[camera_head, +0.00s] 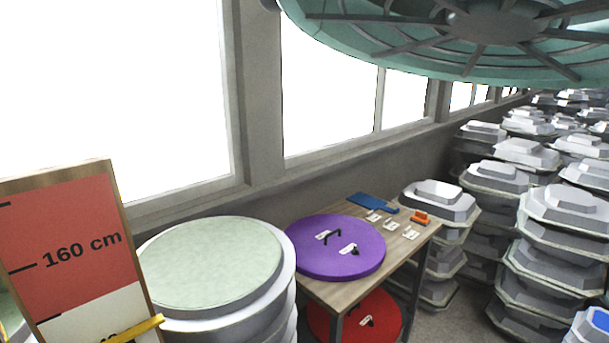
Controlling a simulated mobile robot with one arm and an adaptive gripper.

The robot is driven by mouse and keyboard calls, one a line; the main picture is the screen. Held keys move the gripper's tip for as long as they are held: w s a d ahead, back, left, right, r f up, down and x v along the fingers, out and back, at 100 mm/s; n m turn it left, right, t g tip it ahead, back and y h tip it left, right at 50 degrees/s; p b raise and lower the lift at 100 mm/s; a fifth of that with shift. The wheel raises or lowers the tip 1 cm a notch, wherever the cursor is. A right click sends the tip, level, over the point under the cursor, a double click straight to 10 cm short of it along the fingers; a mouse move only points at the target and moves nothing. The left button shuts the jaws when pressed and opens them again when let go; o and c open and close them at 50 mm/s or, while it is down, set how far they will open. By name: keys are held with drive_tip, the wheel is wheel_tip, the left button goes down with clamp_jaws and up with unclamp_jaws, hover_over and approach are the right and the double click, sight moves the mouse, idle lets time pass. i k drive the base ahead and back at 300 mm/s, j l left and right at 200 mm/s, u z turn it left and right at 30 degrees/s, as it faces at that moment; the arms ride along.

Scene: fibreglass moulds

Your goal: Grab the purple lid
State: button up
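The purple lid (335,262) is a large round disc lying flat on the wooden table (408,246), at its left end. It has a dark bar handle (332,236) toward its far side and a small dark knob (349,250) near its middle, each beside a white label. Nothing covers the lid. My gripper is not visible in this view.
A red round lid (378,310) sits below the tabletop. A blue flat object (372,203), an orange object (421,217) and small white cards lie on the table. Stacked moulds stand left (215,265) and right (560,225). A height board (70,245) stands at left.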

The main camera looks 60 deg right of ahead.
sight(322, 244)
drive_tip(key=l, duration=0.95)
drive_tip(key=l+z, duration=0.15)
drive_tip(key=l, duration=0.8)
drive_tip(key=i+l, duration=0.15)
drive_tip(key=l, duration=1.3)
drive_tip(key=i+l, duration=0.15)
drive_tip(key=l, duration=0.3)
drive_tip(key=l+z, duration=0.1)
drive_tip(key=l, duration=0.35)
drive_tip(key=i+l, duration=0.15)
drive_tip(key=l, duration=0.25)
drive_tip(key=i+l, duration=0.1)
drive_tip(key=l, duration=0.35)
drive_tip(key=l+z, duration=0.1)
drive_tip(key=l, duration=0.35)
drive_tip(key=i+l, duration=0.15)
drive_tip(key=l, duration=0.3)
